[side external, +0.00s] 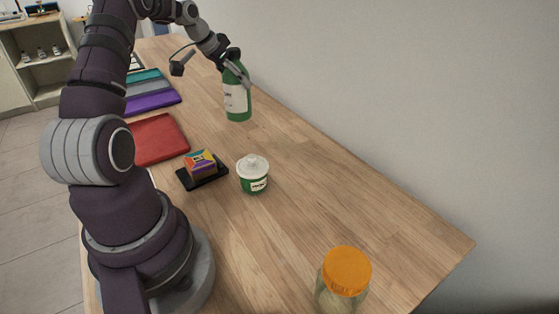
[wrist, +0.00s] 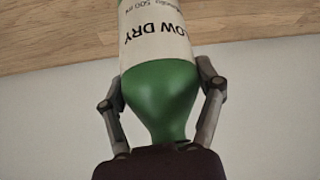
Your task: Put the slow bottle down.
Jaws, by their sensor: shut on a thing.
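The slow bottle is a green bottle (side external: 237,101) with a white label, upright near the far part of the wooden table by the wall. My gripper (side external: 236,76) is shut on its upper part. In the wrist view the green bottle (wrist: 160,88) fills the middle, its label reading "LOW DRY" upside down, with the fingers of my gripper (wrist: 162,95) on both sides of its shoulder. I cannot tell whether its base touches the table. Its top is hidden by my gripper.
On the wooden table (side external: 310,190) are a green jar with a white lid (side external: 253,174), a colourful cube (side external: 201,163) on a black tray (side external: 214,180), an orange-lidded jar (side external: 345,275), a red mat (side external: 160,138) and a purple mat (side external: 152,101). The table's right middle is clear beside the wall.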

